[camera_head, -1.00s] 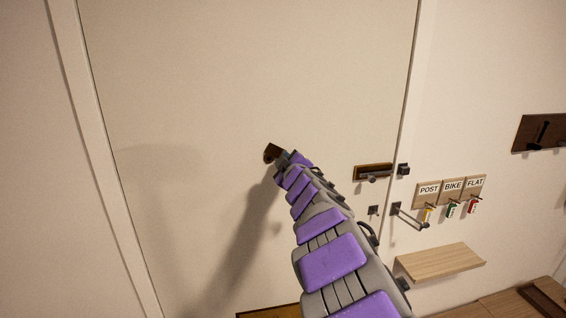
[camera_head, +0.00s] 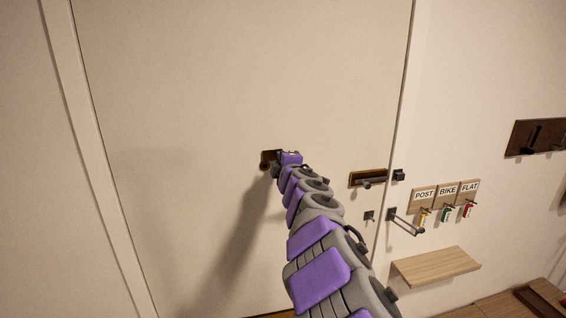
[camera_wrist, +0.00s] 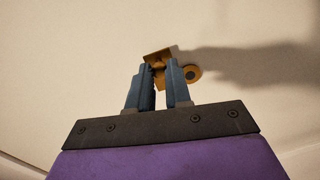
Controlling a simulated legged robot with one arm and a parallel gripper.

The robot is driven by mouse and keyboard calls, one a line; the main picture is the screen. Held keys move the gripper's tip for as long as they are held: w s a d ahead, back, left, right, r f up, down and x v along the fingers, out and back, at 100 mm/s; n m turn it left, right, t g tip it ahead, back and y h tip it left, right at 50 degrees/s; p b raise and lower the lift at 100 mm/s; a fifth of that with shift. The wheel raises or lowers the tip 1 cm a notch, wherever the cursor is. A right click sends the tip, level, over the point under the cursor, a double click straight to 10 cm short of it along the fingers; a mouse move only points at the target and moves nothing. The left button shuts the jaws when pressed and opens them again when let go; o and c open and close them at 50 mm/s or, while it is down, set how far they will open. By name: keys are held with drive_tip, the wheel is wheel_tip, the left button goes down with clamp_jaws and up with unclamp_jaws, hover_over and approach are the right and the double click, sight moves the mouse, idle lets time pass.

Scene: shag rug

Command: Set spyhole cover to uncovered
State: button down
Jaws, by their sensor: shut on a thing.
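The spyhole cover is a small brass piece (camera_wrist: 158,56) on the pale door (camera_head: 200,80), seen in the wrist view just past my fingertips. My gripper (camera_wrist: 159,72) has its two blue-grey fingers closed on part of this brass piece. A round brass spyhole ring (camera_wrist: 192,73) with a dark centre shows just right of the right finger, beside the cover. In the head view the brass piece (camera_head: 267,158) shows left of my gripper (camera_head: 279,165), which hides part of it. The exact grip point is partly hidden by the fingers.
A door latch (camera_head: 370,178) is on the right of the door. Hooks with keys labelled POST, BIKE and FLAT (camera_head: 447,195) and a wooden shelf (camera_head: 436,266) are on the wall to the right. The door's upper area is clear.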

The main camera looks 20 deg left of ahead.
drive_tip(key=shift+a, duration=0.1)
drive_tip(key=c, duration=1.5)
unclamp_jaws()
drive_tip(key=o, duration=0.4)
drive_tip(key=shift+a+f, duration=0.1)
drive_tip(key=shift+a, duration=0.15)
drive_tip(key=shift+o, duration=0.2)
drive_tip(key=shift+d, duration=0.25)
